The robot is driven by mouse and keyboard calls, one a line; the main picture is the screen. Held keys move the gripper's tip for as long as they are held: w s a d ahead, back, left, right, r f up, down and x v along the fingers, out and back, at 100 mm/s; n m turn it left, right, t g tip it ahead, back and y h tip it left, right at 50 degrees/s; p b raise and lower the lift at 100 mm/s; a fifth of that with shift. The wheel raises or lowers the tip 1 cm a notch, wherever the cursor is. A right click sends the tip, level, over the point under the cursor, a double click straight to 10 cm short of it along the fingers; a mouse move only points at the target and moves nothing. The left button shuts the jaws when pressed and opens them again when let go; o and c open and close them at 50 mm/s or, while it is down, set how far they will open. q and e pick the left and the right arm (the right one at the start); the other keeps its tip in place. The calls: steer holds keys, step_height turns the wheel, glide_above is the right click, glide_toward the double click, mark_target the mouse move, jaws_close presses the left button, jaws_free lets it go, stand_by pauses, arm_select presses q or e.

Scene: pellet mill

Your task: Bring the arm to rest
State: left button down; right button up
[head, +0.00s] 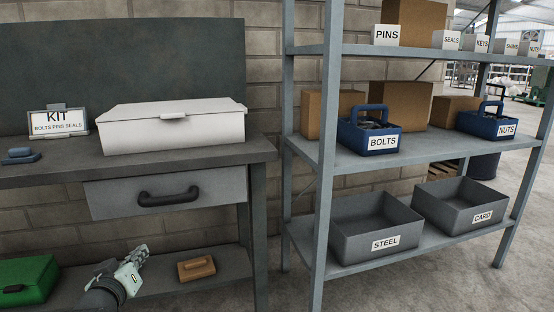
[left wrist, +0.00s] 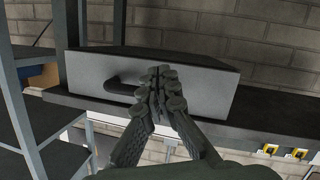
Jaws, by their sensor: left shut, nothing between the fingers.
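My left gripper (head: 137,259) is low in front of the workbench, below the drawer (head: 115,200). It is shut and empty, and it is apart from the bench. In the left wrist view the closed fingers (left wrist: 161,82) overlap the grey drawer front (left wrist: 210,90) and its dark handle (left wrist: 118,84). The drawer looks closed. My right gripper is in neither view.
A closed white box (head: 170,135) and a KIT sign (head: 57,122) stand on the bench (head: 75,168). Below are a green case (head: 28,278) and a brown wooden block (head: 196,268). A shelf rack (head: 345,165) with labelled bins stands right.

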arm_select(q)
steer(key=s+d+f+m+g+h, duration=0.1)
steer(key=s+d+f+m+g, duration=0.15)
steer(key=s+f, duration=0.45)
steer(key=s+d+f+m+g, duration=0.1)
steer(key=s+d+f+g, duration=0.3)
steer(key=f, duration=0.6)
steer(key=s+f+m+g, duration=0.1)
steer(key=s+f+g, duration=0.1)
steer(key=s, duration=0.5)
steer(key=s+f+m+g+p, duration=0.1)
steer(key=s+f+g, duration=0.1)
steer(key=s+f, duration=0.3)
steer(key=s+f+m+g, duration=0.1)
steer(key=s+f, duration=0.3)
steer(key=s, duration=0.4)
steer(key=shift+s+d+g, duration=0.25)
steer(key=shift+s+g, duration=0.1)
steer(key=shift+g, duration=0.1)
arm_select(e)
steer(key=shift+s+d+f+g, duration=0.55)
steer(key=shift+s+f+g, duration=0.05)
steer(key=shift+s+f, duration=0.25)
arm_select(q)
steer(key=shift+m, duration=0.25)
